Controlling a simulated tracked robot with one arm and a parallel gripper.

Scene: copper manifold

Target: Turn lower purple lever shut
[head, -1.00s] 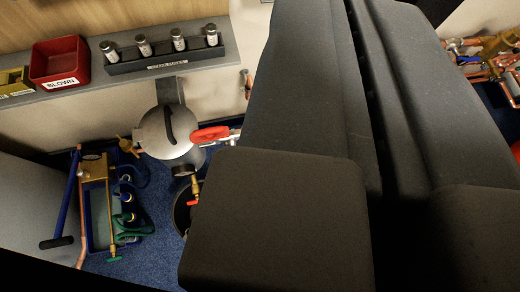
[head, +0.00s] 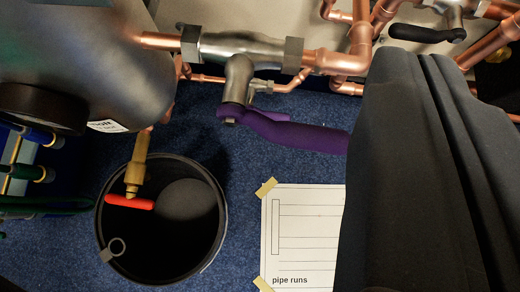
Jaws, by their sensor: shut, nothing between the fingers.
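A long purple lever (head: 300,133) hangs from a grey valve (head: 240,50) in a copper pipe. It runs right and slightly down from the valve's stem, roughly along the pipe. A second, shorter purple piece (head: 268,115) shows just above and behind it; I cannot tell whether it is a separate lever.
A grey tank (head: 90,60) is at upper left. Below it stands a black bucket (head: 215,245) under a brass tap with a red handle (head: 130,202). A taped paper sheet (head: 305,235) lies on blue carpet. Copper pipes (head: 350,62) and a black lever (head: 428,34) are at upper right.

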